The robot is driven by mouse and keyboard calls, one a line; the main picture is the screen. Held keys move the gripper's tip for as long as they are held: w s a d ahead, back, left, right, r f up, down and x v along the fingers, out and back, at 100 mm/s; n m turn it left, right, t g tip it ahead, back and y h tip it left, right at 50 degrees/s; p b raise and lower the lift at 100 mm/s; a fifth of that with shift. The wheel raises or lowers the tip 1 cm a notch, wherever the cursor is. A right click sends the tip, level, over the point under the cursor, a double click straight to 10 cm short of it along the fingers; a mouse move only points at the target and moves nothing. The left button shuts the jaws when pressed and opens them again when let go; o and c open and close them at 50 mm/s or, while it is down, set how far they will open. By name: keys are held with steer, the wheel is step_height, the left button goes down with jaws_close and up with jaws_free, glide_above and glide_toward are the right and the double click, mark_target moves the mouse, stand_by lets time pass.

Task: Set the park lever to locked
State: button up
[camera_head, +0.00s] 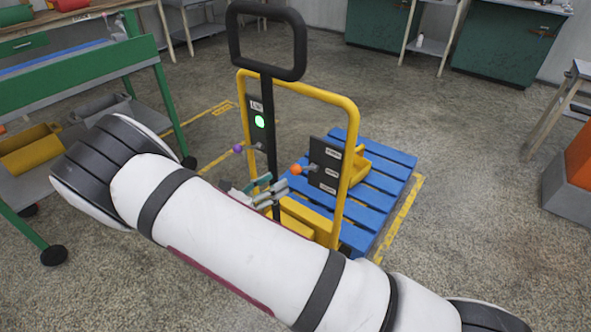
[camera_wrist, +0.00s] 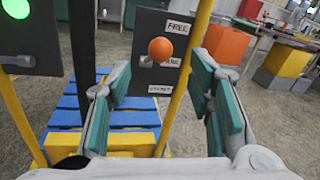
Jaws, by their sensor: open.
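A lever with an orange ball knob (camera_head: 295,169) sticks out of a dark panel (camera_head: 325,165) on the right of the yellow truck frame. In the wrist view the knob (camera_wrist: 160,49) covers part of the panel, about level with the middle of three white labels. The top label seems to read FREE; the others are too small to read surely. My gripper (camera_head: 258,190) is open and empty. In the wrist view its fingers (camera_wrist: 160,105) stand apart to either side below the knob, not touching it.
A purple-knobbed lever (camera_head: 238,148) sits on a left panel with a green light (camera_head: 260,121). The yellow frame (camera_head: 349,150) and black handle (camera_head: 267,70) stand close by. A blue pallet (camera_head: 375,190) lies behind. A green workbench (camera_head: 90,80) stands left.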

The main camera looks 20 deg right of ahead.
mark_target(296, 170)
steer(key=x, duration=0.8)
steer(key=shift+w+d+b, duration=0.1)
steer(key=shift+d+b, duration=0.2)
steer(key=shift+b, duration=0.05)
steer(key=shift+c, duration=0.4)
jaws_close()
